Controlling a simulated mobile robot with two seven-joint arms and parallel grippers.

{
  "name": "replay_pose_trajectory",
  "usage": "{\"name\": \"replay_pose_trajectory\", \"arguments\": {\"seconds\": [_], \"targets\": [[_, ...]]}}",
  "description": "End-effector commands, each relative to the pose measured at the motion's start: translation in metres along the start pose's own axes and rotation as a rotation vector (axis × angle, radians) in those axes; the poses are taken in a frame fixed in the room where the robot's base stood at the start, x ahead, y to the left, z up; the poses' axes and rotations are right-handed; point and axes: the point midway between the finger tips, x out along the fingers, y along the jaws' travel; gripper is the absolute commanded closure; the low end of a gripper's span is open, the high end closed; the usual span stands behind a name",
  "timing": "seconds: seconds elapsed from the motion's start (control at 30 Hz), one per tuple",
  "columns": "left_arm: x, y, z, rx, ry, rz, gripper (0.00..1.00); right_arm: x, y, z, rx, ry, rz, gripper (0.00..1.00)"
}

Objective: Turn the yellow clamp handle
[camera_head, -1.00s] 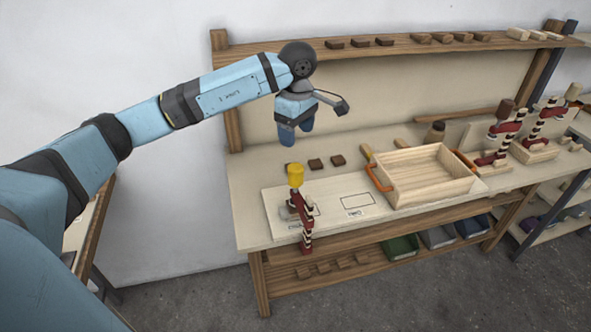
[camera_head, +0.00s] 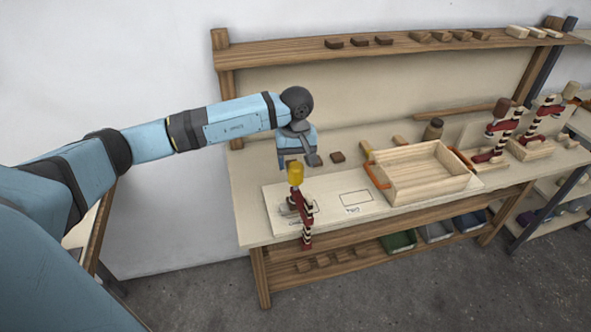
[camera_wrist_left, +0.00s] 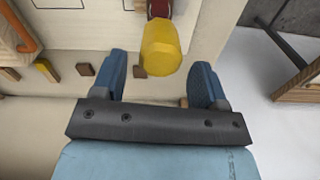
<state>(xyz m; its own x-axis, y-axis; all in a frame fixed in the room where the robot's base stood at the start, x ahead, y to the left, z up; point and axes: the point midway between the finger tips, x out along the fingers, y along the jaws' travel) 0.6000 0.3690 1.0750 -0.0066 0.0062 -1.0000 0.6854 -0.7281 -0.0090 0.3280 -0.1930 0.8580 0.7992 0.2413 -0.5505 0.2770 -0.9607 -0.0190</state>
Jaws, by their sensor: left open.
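The yellow clamp handle (camera_head: 295,173) tops a dark red clamp (camera_head: 303,205) with black and white bands, standing at the front edge of the workbench. My left gripper (camera_head: 296,166) is just behind and above the handle in the head view. In the left wrist view the yellow handle (camera_wrist_left: 161,47) lies ahead of the fingertips, in line with the gap between the open blue fingers (camera_wrist_left: 160,72). The gripper is open and holds nothing. The lower clamp is partly hidden in the wrist view. My right gripper is not in view.
A pale board (camera_head: 378,203) lies under the clamp. A wooden tray (camera_head: 425,172) with orange handles stands to the right. Small dark blocks (camera_head: 338,157) lie behind. More red clamps (camera_head: 497,135) stand at the far right. A shelf (camera_head: 395,45) runs along the back.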

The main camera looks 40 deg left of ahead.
Motion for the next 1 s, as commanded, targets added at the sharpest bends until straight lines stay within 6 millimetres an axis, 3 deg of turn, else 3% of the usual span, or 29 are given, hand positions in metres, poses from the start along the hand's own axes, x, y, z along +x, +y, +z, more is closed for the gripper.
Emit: {"name": "replay_pose_trajectory", "arguments": {"seconds": [0.1, 0.3, 0.67, 0.87, 1.0], "targets": [[0.020, -0.001, 0.001, -0.001, -0.002, -0.002, 0.33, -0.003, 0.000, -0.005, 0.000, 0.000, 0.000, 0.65], [0.041, 0.000, 0.000, -0.001, 0.000, 0.000, 0.33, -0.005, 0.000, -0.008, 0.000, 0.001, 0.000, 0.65], [0.046, 0.000, 0.000, -0.001, 0.001, 0.001, 0.33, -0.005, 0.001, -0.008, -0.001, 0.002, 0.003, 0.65], [0.046, 0.000, 0.000, -0.001, 0.001, 0.001, 0.79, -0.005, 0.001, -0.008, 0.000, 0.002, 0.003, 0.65], [0.046, 0.000, 0.000, -0.002, 0.001, 0.001, 0.83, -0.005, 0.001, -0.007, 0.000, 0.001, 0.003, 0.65]]}}
